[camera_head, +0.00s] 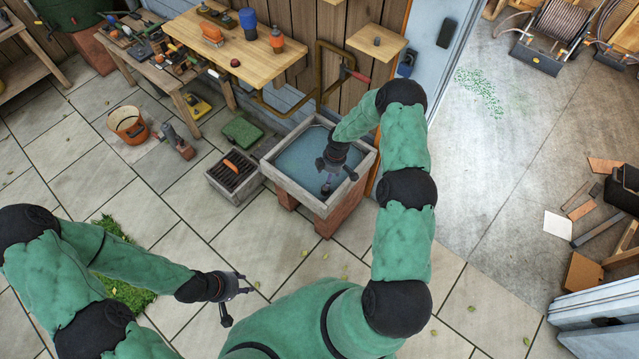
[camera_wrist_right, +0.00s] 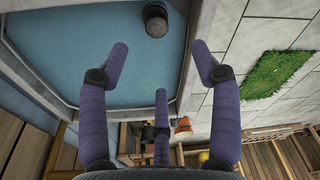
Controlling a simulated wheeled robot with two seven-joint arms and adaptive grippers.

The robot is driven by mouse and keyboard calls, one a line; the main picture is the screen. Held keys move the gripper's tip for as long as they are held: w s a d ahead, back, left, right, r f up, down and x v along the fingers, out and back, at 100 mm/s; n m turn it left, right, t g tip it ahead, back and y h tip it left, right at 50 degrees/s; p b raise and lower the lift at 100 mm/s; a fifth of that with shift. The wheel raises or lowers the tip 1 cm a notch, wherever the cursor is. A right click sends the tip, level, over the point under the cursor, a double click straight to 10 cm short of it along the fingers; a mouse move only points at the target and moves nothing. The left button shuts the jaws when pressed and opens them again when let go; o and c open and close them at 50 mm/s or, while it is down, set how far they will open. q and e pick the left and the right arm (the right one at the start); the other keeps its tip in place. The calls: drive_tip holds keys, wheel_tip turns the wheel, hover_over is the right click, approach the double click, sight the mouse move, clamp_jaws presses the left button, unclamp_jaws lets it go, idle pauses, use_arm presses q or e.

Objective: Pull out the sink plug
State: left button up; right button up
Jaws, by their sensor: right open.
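The stone sink (camera_head: 272,170) stands on brick-red supports and holds a blue, water-like surface (camera_head: 300,155). My right gripper (camera_head: 328,180) is over the front part of this basin, its purple fingers spread open and empty. In the right wrist view the open fingers (camera_wrist_right: 160,68) are above the blue surface. A dark, round, stubby plug (camera_wrist_right: 156,20) shows near the basin wall, beyond the fingertips and apart from them. In the head view the plug cannot be made out under my right gripper. My left gripper (camera_head: 238,300) is open and empty above the paving, left of the sink.
A drain grate box (camera_head: 233,175) with an orange item on it adjoins the sink's left side. A pipe with a red-handled tap (camera_head: 354,75) is on the wall behind. A wooden bench (camera_head: 240,60) and an orange bucket (camera_head: 129,125) are further left.

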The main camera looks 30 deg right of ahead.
sight(325, 191)
drive_tip(key=shift+d+f, duration=0.15)
drive_tip(key=shift+f, duration=0.25)
drive_tip(key=f+b, duration=0.1)
drive_tip(key=f, duration=0.2)
drive_tip(key=f+b, duration=0.1)
drive_tip(key=f, duration=0.2)
drive_tip(key=a+f+b, duration=0.1)
drive_tip(key=f+b, duration=0.1)
drive_tip(key=f, duration=0.2)
drive_tip(key=shift+w, duration=0.35)
clamp_jaws()
drive_tip(key=shift+r+p, duration=0.35)
drive_tip(key=shift+r, duration=0.35)
drive_tip(key=shift+r+p, duration=1.35)
drive_tip(key=shift+r, duration=0.95)
